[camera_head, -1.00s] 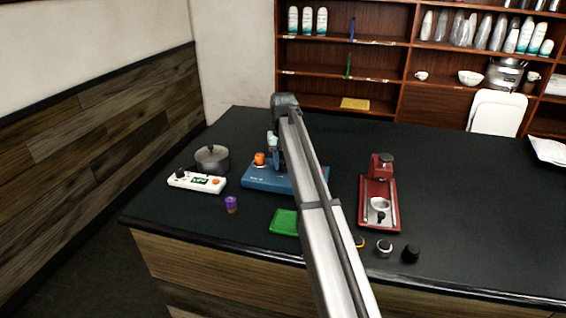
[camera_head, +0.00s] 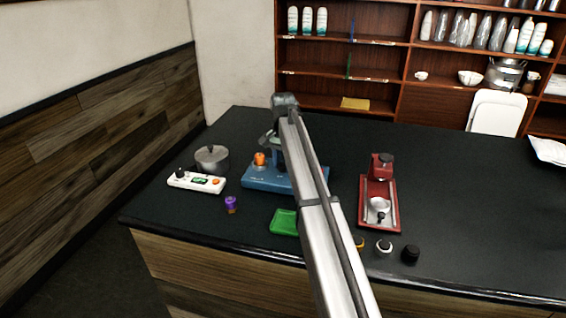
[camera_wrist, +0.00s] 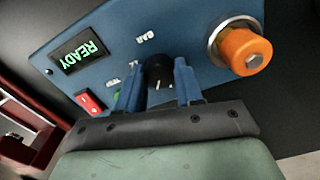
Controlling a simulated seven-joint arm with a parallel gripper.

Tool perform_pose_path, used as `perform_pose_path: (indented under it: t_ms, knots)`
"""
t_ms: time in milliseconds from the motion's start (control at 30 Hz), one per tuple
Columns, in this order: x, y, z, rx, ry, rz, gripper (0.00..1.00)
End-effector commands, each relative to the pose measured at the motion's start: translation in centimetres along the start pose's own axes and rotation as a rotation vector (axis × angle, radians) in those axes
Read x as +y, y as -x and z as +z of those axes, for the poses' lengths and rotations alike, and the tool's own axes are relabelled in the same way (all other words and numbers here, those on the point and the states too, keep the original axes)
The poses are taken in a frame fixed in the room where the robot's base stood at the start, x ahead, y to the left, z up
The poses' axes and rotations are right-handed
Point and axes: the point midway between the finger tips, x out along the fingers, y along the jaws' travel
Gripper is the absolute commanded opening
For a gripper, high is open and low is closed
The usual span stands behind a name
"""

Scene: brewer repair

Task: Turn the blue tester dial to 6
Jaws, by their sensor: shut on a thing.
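The blue tester (camera_head: 262,179) stands on the dark counter, partly hidden by my arm in the head view. In the wrist view its blue panel (camera_wrist: 116,35) carries a lit display (camera_wrist: 80,53) that reads READY, upside down. The black dial (camera_wrist: 158,70) sits on this panel with a pale pointer mark. My gripper (camera_wrist: 158,88) is shut on the dial, one blue finger at each side. The numbers around the dial are hidden or too small to read. An orange knob (camera_wrist: 245,52) on a metal collar is to the right.
A red switch (camera_wrist: 90,102) is close left of the fingers. A white unit (camera_head: 196,182), a pot (camera_head: 212,158), a purple-topped item (camera_head: 231,204), a green tray (camera_head: 284,222) and a red brewer (camera_head: 379,205) stand around.

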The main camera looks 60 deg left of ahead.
Motion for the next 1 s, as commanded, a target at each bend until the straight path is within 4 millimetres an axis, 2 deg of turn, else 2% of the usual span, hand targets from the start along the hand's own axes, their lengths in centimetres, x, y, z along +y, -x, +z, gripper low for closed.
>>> perform_pose_path:
  t_ms: [633, 667, 900, 1000]
  knots:
    - [-0.03, 0.03, 0.01, 0.000, -0.059, 0.000, 0.05]
    - [-0.03, 0.03, 0.01, 0.000, -0.059, 0.000, 0.36]
    - [-0.02, 0.02, 0.00, 0.000, -0.058, 0.000, 0.59]
    - [-0.01, 0.01, 0.00, 0.000, -0.058, 0.000, 0.61]
